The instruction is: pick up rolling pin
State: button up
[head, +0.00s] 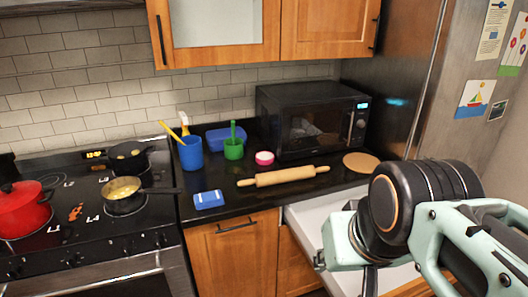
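The wooden rolling pin (284,176) lies on the black countertop in front of the microwave, its handles pointing left and right and its right end slightly farther back. It is in full view and nothing touches it. My arm comes in from the lower right, in front of the counter and the open drawer. The end of my arm, with a dark part of what looks like my gripper (370,281), hangs at the bottom edge, to the right of and nearer than the rolling pin. Its fingertips are hidden or cut off, so its opening cannot be seen.
A microwave (314,120) stands behind the rolling pin. A round wooden board (361,162), a pink-and-white container (264,158), a green cup (233,149), a blue cup (190,154) and a blue item (209,199) surround it. An open white drawer (316,222) juts out below. A stove with pots is left.

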aim_at(279, 177)
jog(key=i+j+u, duration=0.2)
jog(key=i+j, duration=0.15)
jog(key=i, duration=0.15)
jog(key=i+j+u, duration=0.15)
jog(key=i, duration=0.35)
jog(key=i+j+u, duration=0.15)
jog(key=u, duration=0.15)
jog(key=i+z, duration=0.2)
jog(key=k+j, duration=0.05)
jog(key=k, duration=0.05)
